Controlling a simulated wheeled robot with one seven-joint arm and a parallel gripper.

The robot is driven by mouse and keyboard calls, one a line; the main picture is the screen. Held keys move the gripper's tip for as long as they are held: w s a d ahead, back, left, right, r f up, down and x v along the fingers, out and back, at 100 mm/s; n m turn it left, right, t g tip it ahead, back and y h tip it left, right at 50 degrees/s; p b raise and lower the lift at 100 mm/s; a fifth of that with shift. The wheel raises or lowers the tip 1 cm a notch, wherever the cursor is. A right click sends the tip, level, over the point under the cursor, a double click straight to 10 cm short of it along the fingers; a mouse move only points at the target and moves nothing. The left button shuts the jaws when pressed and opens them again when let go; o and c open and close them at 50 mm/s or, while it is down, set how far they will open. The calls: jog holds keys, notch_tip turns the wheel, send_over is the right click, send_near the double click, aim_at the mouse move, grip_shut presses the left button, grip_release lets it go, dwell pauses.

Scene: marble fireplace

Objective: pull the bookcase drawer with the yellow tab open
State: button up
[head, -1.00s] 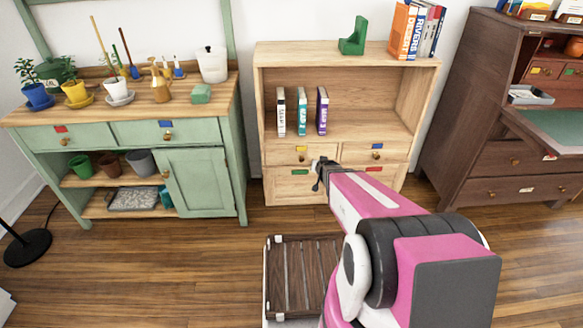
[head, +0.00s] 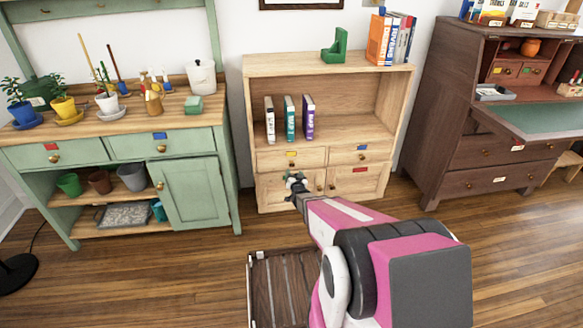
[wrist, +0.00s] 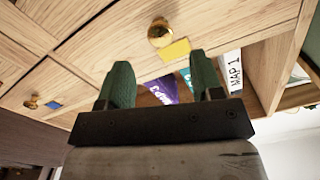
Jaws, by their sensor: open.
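The light wooden bookcase (head: 285,64) stands against the wall. Its left drawer (head: 270,161) has a yellow tab (head: 291,153) and looks shut. In the wrist view, which is turned over, a round brass knob (wrist: 160,32) sits beside the yellow tab (wrist: 175,48) on that drawer front. My gripper (wrist: 162,76) is open and empty; its two green fingers point toward the drawer front, and the knob lies beyond their tips, apart from them. In the head view my gripper (head: 295,181) is small and shows just below the yellow-tabbed drawer, in front of the lower doors.
The right drawer has a blue tab (head: 362,148), and a lower door a red tab (head: 359,169). Books (head: 289,118) stand on the shelf above. A green cabinet (head: 189,194) is left, a dark desk (head: 470,150) right. Open wooden floor (head: 450,245) lies in front.

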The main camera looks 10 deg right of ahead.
aim_at(292, 166)
jog(key=w, duration=0.7)
jog(key=shift+w, duration=0.2)
